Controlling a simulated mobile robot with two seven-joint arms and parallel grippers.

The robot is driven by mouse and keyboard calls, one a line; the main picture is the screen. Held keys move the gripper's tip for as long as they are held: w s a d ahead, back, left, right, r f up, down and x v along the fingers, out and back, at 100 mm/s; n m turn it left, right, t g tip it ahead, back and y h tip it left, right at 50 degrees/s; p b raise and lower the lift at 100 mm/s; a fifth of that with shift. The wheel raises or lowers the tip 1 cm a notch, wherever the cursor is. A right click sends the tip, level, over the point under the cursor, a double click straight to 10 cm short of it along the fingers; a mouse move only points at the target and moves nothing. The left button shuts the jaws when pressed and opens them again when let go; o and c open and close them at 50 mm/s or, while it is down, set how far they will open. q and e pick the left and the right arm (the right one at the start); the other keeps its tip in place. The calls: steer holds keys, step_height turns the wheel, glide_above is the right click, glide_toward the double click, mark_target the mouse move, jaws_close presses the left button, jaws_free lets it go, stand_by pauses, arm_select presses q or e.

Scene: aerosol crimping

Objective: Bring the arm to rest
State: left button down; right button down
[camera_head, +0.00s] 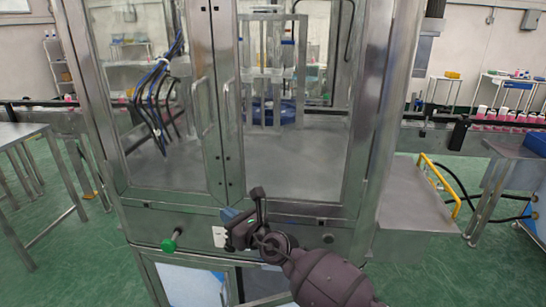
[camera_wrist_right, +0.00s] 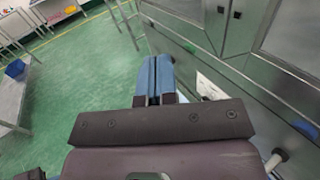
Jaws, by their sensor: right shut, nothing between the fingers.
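My right gripper (camera_head: 230,214) is in front of the lower front panel of the crimping machine (camera_head: 300,215) in the head view, with my dark right arm coming in from the bottom. Its blue fingers (camera_wrist_right: 154,78) lie side by side in the right wrist view, shut with nothing between them. I cannot tell from the head view whether the fingertips touch the panel; the wrist view shows floor and the machine's side beyond them. My left gripper is in neither view.
The machine has a green knob (camera_head: 169,244) and glass doors (camera_head: 165,100). A grey side shelf with a yellow handle (camera_head: 440,187) stands right. A conveyor (camera_head: 490,124) carries pink-filled bottles. A metal table (camera_head: 22,132) stands left. Green floor (camera_head: 75,255) is open at front left.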

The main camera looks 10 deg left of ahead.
steer(key=w+d+r+m+t, duration=0.1)
steer(key=d+r+m+t, duration=0.4)
steer(key=r+m, duration=0.75)
steer(key=s+d+f+m+t+h, duration=0.15)
steer(key=d+f+m+h, duration=0.3)
steer(key=d+m, duration=0.45)
steer(key=d+f+m+t+h, duration=0.25)
steer(key=d+f+m, duration=0.35)
steer(key=m, duration=0.6)
steer(key=s+d+f+m+g+h, duration=0.25)
steer(key=s+d+f+m, duration=0.35)
steer(key=d, duration=0.3)
steer(key=s+d+f+m+g+h, duration=0.1)
steer(key=s+d+f+m+h, duration=0.25)
steer(key=s+d+f, duration=0.35)
steer(key=s+d+f+m+g+h, duration=0.1)
steer(key=s+d+f, duration=0.4)
steer(key=s, duration=0.3)
steer(key=s+d+f+m+g+h, duration=0.1)
steer(key=s+d+f+m+g, duration=0.1)
steer(key=s+d+f, duration=0.3)
steer(key=s+f, duration=0.2)
steer(key=s, duration=0.1)
steer(key=shift+s+d, duration=0.15)
steer(key=shift+d, duration=0.1)
steer(key=shift+g, duration=0.25)
